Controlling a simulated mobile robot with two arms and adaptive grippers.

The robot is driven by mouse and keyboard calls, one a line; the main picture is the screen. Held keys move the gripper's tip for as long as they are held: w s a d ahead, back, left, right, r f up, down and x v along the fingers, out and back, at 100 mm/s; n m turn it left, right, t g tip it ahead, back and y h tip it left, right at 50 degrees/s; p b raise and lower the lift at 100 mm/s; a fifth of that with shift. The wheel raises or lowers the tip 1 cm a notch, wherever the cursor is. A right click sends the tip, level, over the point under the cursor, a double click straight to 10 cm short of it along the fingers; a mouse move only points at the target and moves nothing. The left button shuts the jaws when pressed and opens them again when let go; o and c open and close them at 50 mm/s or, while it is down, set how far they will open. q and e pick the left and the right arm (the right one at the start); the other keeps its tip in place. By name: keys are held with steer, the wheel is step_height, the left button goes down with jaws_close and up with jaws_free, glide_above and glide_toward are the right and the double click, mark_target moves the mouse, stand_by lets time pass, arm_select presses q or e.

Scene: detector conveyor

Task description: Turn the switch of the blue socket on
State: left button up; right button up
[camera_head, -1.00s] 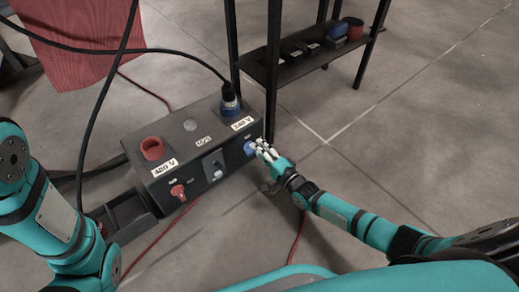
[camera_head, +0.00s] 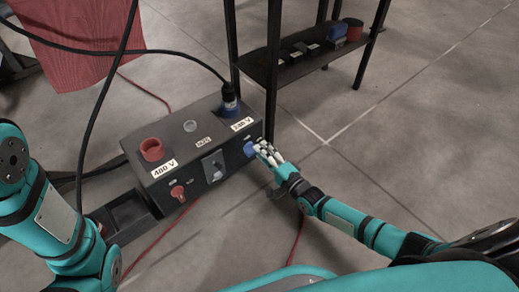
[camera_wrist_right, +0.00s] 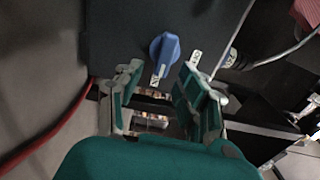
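The black power box (camera_head: 187,125) has a blue socket (camera_head: 229,106) on its top right, with a black cable plugged into it. The blue switch (camera_head: 249,149) is on the front face below that socket. In the right wrist view the blue switch (camera_wrist_right: 164,55) shows as a knob, slightly tilted, beside white labels. My right gripper (camera_head: 264,150) is just to the right of the switch. In the right wrist view my right gripper (camera_wrist_right: 163,90) has its fingers apart, with the knob beyond the tips and nothing visible between them. My left arm shows, but its gripper is out of view.
A red socket (camera_head: 152,149), a red switch (camera_head: 178,191) and a grey switch (camera_head: 215,167) are also on the box. A black shelf (camera_head: 300,57) with small items stands behind. Black cables hang at the left. Floor to the right is clear.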

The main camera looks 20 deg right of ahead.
steer(key=v, duration=1)
steer(key=shift+r, duration=0.2)
